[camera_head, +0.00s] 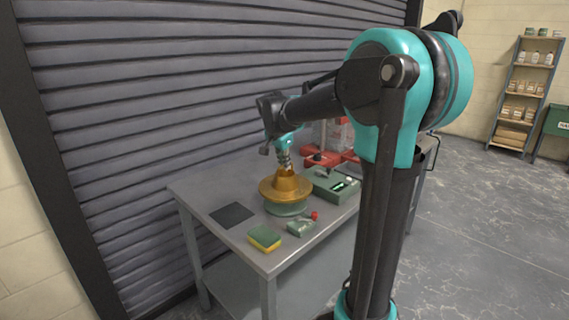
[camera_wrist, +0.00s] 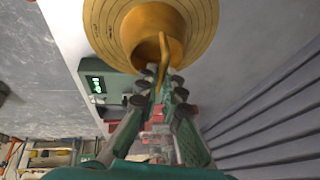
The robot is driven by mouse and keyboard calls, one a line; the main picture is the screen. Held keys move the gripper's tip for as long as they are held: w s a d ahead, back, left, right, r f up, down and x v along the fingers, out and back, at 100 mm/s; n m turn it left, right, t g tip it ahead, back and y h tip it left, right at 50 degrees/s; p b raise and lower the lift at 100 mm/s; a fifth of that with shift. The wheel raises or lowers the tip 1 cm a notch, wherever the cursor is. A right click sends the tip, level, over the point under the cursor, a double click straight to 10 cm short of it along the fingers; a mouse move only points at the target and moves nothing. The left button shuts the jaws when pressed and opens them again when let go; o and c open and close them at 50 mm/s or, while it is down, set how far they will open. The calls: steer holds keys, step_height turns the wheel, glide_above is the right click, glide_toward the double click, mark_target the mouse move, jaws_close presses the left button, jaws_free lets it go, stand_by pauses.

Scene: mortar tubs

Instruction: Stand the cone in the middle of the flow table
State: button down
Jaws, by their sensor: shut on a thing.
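The brass flow table (camera_head: 267,189) is a round disc with ring marks on a green base, standing on the metal bench. It fills the top of the wrist view (camera_wrist: 99,30). The brass cone (camera_head: 287,175) is upright over the disc, near its middle, with its open mouth facing up in the wrist view (camera_wrist: 147,22). I cannot tell whether its foot touches the disc. My gripper (camera_head: 284,160) is above the cone. In the wrist view its fingertips (camera_wrist: 160,88) are shut on the cone's curved side handle.
A green box with a display (camera_head: 331,186) stands right of the flow table. In front lie a yellow-green sponge (camera_head: 264,238) and a green block with a red knob (camera_head: 301,228). A dark flat mat (camera_head: 232,214) lies left. Red equipment (camera_head: 322,158) stands behind.

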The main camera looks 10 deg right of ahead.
steer(key=c, duration=1.7)
jaws_free()
steer(key=v, duration=1.2)
steer(key=shift+r, duration=0.1)
